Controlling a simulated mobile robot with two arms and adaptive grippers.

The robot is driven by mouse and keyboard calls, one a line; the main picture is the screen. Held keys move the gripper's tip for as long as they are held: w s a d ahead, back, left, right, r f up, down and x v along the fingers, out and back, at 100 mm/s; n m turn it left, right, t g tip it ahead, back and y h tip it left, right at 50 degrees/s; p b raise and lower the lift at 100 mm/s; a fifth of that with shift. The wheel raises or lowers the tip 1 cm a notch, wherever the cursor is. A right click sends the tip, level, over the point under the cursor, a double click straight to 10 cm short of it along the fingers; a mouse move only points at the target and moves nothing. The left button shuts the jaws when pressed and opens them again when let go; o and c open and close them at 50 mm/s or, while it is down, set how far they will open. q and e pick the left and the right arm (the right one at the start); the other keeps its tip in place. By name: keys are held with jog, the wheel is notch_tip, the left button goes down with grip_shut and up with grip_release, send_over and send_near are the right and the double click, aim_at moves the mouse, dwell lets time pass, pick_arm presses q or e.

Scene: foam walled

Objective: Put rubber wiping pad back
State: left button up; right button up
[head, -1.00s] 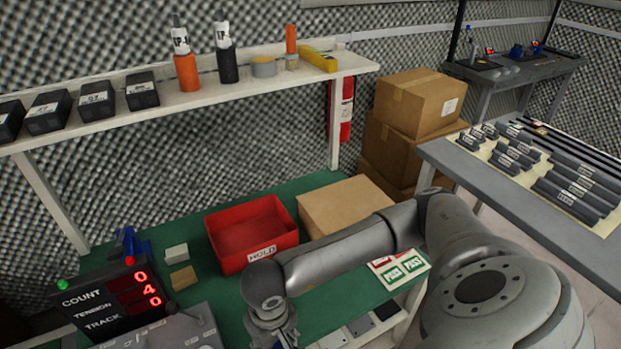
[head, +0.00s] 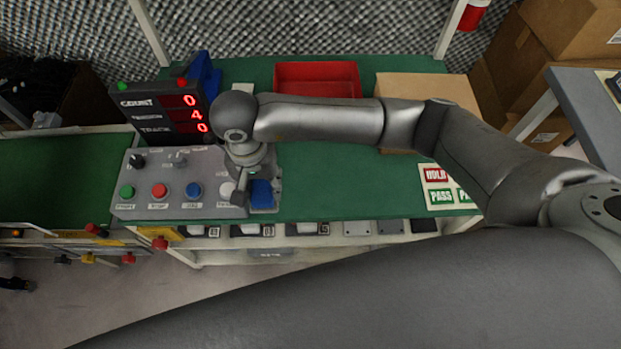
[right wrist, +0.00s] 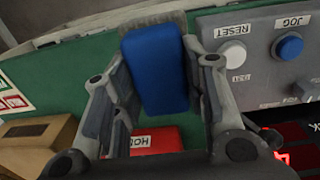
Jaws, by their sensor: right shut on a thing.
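A blue block-shaped pad (right wrist: 155,68), taken to be the rubber wiping pad, sits between the fingers of my right gripper (right wrist: 160,88) in the right wrist view. The gripper is shut on it, with a finger along each long side. In the head view, my right gripper (head: 259,180) points down just right of the grey control box, and the pad (head: 262,197) shows under it near the bench's front edge. I cannot tell whether the pad touches the green bench top (head: 330,190). My left gripper is not in view.
The control box (head: 175,207) with coloured buttons and the count display (head: 165,115) stand left of the gripper. A red bin (head: 315,70) and a cardboard box (head: 425,88) are behind. The green surface right of the pad is clear up to the HOLD and PASS labels (head: 440,190).

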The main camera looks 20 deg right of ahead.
jog(key=w+d+f+p, duration=0.1)
jog(key=d+f, duration=0.1)
jog(key=d, duration=0.1)
jog(key=w+d+f, duration=0.2)
jog(key=d+f, duration=0.1)
jog(key=d, duration=0.1)
jog(key=w+d+f+p, duration=0.1)
jog(key=w+d+f, duration=0.1)
jog(key=d+f, duration=0.1)
jog(key=shift+w+d+f+p, duration=0.1)
jog(key=shift+w+d+p, duration=0.15)
jog(key=shift+d, duration=0.35)
jog(key=shift+w+d+f, duration=0.2)
jog(key=shift+d+f, duration=0.15)
jog(key=shift+f, duration=0.15)
jog(key=f, duration=0.3)
jog(key=shift+w+d+f, duration=0.15)
jog(key=shift+d+f, duration=0.1)
jog(key=shift+f, duration=0.1)
jog(key=shift+f, duration=0.15)
jog(key=o, duration=1)
